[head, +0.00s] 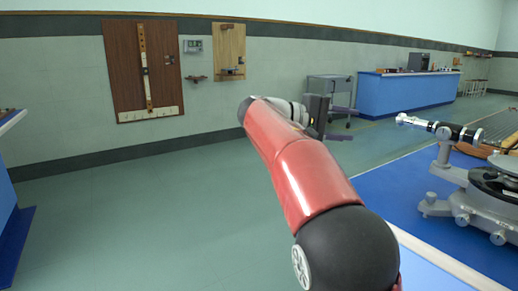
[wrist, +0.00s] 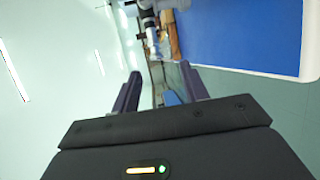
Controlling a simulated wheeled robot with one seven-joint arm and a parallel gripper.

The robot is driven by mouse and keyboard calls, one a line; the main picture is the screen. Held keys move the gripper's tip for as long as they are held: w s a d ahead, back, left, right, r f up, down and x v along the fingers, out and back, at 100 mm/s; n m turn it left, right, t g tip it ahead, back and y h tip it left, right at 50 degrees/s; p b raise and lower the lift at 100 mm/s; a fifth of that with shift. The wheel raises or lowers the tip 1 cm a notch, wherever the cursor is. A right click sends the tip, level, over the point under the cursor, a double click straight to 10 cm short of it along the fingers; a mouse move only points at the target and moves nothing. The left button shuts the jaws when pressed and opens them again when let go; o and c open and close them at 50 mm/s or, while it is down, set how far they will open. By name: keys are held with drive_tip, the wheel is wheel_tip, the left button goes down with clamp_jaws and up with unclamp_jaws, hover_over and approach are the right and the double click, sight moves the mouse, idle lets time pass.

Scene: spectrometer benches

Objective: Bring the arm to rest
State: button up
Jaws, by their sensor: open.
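My red and black arm reaches up and forward across the middle of the head view. My gripper (head: 328,121) is at its far end, held in the air left of the blue-topped bench (head: 390,190). In the wrist view my gripper (wrist: 160,92) shows two dark purple fingers spread apart, with nothing between them. The wrist picture is turned on its side, and the blue bench top (wrist: 250,35) fills its upper right.
A grey spectrometer (head: 490,190) stands on the bench at right, close to my arm. A grey trolley (head: 330,90) and a blue counter (head: 405,92) stand farther back. Wooden boards (head: 127,70) hang on the back wall. Floor at left is clear.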

drive_tip(key=s+d+f+n+t+y, duration=0.1)
drive_tip(key=s+d+f+y, duration=0.4)
drive_tip(key=s+f+y, duration=0.5)
drive_tip(key=s+a+f+m+t+y, duration=0.1)
drive_tip(key=s+a+f+y, duration=0.2)
drive_tip(key=s+f, duration=0.5)
drive_tip(key=s+a+f+m+y, duration=0.2)
drive_tip(key=s+a+f, duration=0.4)
drive_tip(key=s+f, duration=0.3)
drive_tip(key=s+y, duration=0.1)
drive_tip(key=s, duration=0.3)
drive_tip(key=shift+s+a+m+t, duration=0.15)
drive_tip(key=shift+m+t, duration=0.15)
drive_tip(key=shift+t, duration=0.1)
drive_tip(key=shift+s, duration=0.1)
